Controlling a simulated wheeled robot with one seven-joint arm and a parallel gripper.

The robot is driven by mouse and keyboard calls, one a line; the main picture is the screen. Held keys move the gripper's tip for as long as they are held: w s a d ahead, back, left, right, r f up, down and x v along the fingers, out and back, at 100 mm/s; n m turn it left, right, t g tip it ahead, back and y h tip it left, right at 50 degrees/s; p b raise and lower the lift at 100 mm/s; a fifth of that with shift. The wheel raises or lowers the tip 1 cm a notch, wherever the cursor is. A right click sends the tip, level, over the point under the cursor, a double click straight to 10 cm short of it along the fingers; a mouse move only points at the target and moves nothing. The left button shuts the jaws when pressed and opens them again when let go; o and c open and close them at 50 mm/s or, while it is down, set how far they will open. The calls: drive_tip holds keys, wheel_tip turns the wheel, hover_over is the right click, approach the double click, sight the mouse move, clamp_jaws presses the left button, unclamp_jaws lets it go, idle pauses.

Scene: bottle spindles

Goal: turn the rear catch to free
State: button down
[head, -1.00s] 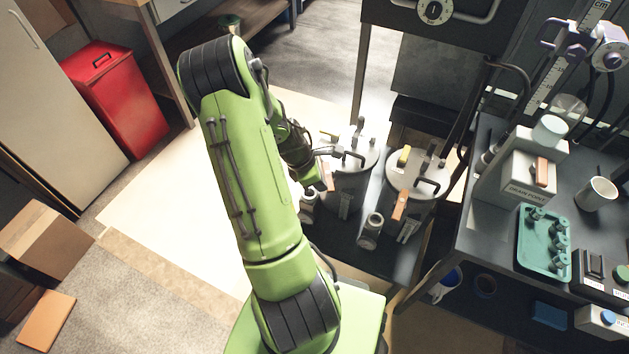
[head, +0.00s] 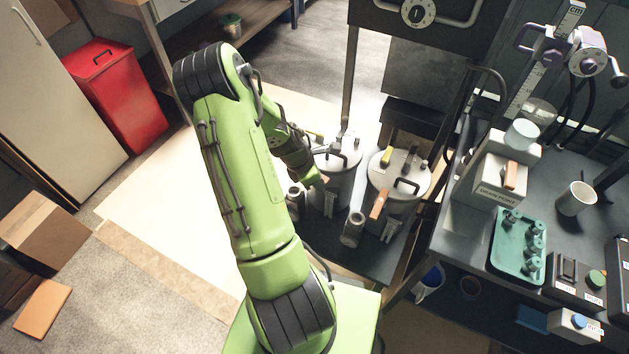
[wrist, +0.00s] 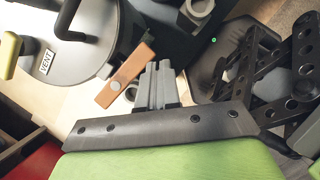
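Two round metal pots stand side by side on a dark low stand in the head view. In the wrist view a lid (wrist: 95,62) with a VENT label and dark handle fills the upper left. An orange catch (wrist: 138,64) lies slanted across its rim, above a grey ribbed bracket (wrist: 157,88). The right pot (head: 400,180) has its own orange catch (head: 379,204) at its front. Black perforated gripper parts (wrist: 262,72) show at the right, apart from the catch; their opening is unclear.
A metal cylinder (head: 352,229) stands in front of the pots. A bench at the right carries a teal tray (head: 497,270), a mug (head: 576,198) and boxes. A red bin (head: 118,95) stands at the far left. Pale floor left of the arm is clear.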

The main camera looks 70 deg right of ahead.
drive_tip(key=shift+s+d, duration=0.15)
drive_tip(key=shift+s, duration=0.25)
drive_tip(key=shift+d, duration=0.1)
drive_tip(key=shift+w, duration=0.1)
idle(0.3)
